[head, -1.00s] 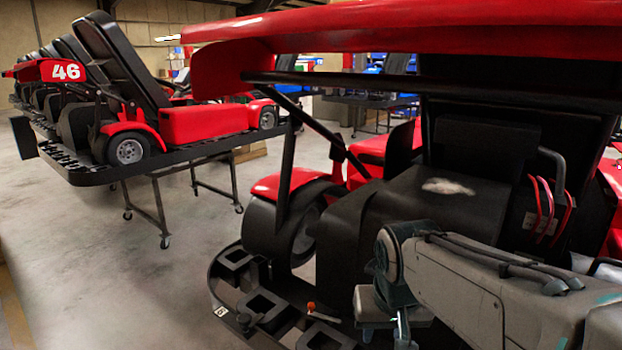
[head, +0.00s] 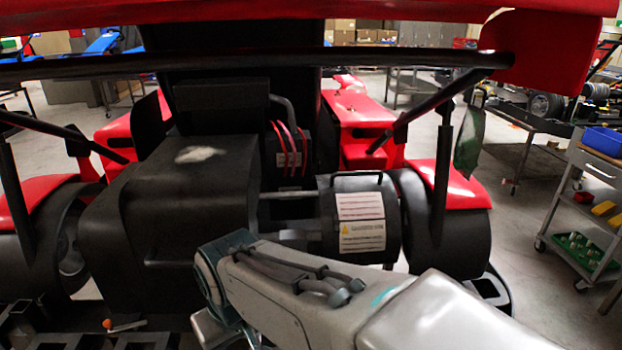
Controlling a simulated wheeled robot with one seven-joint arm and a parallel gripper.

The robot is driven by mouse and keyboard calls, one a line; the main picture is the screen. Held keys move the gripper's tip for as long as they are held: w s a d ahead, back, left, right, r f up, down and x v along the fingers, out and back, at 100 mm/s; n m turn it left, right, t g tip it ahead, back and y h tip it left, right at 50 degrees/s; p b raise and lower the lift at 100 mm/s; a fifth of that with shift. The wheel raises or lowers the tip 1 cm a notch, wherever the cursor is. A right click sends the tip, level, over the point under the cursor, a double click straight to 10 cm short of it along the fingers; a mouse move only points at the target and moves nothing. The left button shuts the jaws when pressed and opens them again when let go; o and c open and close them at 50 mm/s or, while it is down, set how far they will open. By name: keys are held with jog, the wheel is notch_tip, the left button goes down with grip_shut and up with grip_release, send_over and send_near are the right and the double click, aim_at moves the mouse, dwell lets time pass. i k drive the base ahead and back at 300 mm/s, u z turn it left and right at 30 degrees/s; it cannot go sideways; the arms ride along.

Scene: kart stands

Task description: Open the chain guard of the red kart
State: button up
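The red kart fills the head view, seen from behind, with its red rear wing across the top. A black rounded cover with white warning labels (head: 362,222) and a thin bar handle on top sits right of centre at the kart's rear. It appears closed; I cannot tell for sure that it is the chain guard. A larger black boxy housing (head: 170,225) with a pale worn patch stands left of it. My grey arm reaches in from the bottom right and covers the area below the labelled cover. My gripper's fingers do not show; the arm's end drops out at the bottom edge.
A black wing strut (head: 437,170) and the rear wheels flank the housings. A small orange-headed lever (head: 108,323) is at the lower left. A tool cart (head: 600,170) with a blue bin (head: 604,141) stands at the right. Concrete floor lies between cart and kart.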

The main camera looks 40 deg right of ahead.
aim_at(367, 203)
jog(key=z, duration=1.45)
jog(key=k, duration=1)
jog(key=u, duration=0.75)
jog(key=i, duration=0.85)
jog(key=z, duration=1.05)
